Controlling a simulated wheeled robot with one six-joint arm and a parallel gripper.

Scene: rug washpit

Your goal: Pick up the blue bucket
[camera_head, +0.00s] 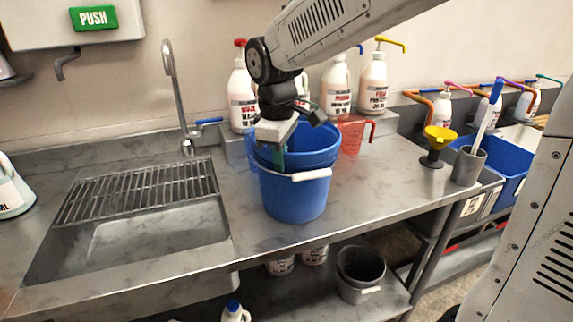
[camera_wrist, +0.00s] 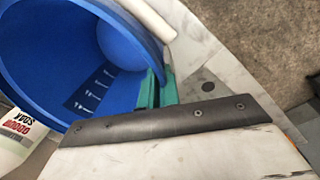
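The blue bucket (camera_head: 295,198) stands upright on the steel counter, with a white grip on its handle at the front. My gripper (camera_head: 279,158) reaches down from above at the bucket's near left rim. In the wrist view, the blue bucket (camera_wrist: 60,45) shows its open inside with pale scale marks. There my gripper (camera_wrist: 159,88) has its two green fingers close together, one on each side of the bucket wall, and it looks shut on the rim.
Pump bottles (camera_head: 373,84) and a red measuring jug (camera_head: 351,138) stand behind the bucket. A sink with a wire rack (camera_head: 135,190) is at left. The counter's front is clear.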

